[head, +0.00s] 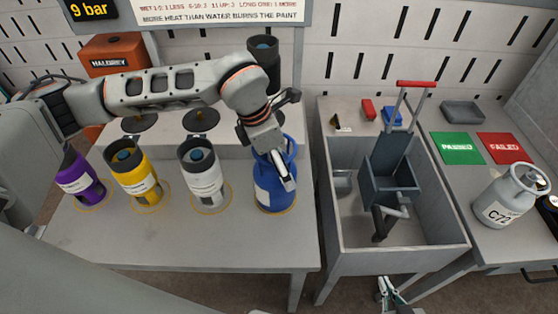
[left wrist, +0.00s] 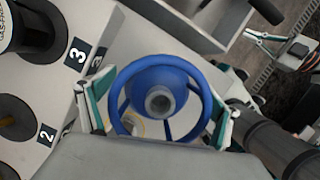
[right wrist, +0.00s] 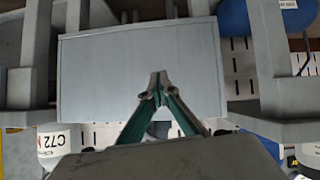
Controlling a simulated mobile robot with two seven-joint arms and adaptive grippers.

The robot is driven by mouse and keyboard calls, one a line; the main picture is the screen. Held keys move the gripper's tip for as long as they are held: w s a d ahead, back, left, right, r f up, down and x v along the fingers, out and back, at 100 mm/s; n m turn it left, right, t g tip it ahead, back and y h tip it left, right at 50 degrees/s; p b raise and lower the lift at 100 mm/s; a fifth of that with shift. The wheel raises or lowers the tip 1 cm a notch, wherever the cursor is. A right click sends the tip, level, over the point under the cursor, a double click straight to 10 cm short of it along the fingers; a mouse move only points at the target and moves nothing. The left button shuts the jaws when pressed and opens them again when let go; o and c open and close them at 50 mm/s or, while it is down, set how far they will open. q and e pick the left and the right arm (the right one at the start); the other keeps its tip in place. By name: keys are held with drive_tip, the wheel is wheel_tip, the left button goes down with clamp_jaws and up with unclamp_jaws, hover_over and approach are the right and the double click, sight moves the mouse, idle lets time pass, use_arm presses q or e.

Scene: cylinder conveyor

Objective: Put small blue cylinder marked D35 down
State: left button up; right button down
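The small blue cylinder (head: 273,187) stands upright at the right end of the row on the table, at its yellow ring mark. Its marking is not readable here. My left gripper (head: 284,170) reaches down over its top. In the left wrist view the round blue collar (left wrist: 121,92) lies between the two fingers, which appear to touch its sides, so the left gripper (left wrist: 160,105) looks shut on it. My right gripper (right wrist: 158,88) is shut and empty, low in front of the grey bin; it also shows in the head view (head: 388,290).
Purple (head: 80,180), yellow (head: 135,175) and white (head: 203,175) cylinders stand left of the blue one. A dark cylinder (head: 263,62) stands behind the arm. A C72 cylinder (head: 505,200) stands further right.

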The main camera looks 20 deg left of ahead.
use_arm(q)
drive_tip(key=shift+r, duration=0.1)
drive_tip(key=b+v, duration=0.1)
drive_tip(key=v, duration=1.1)
drive_tip(key=shift+b, duration=0.3)
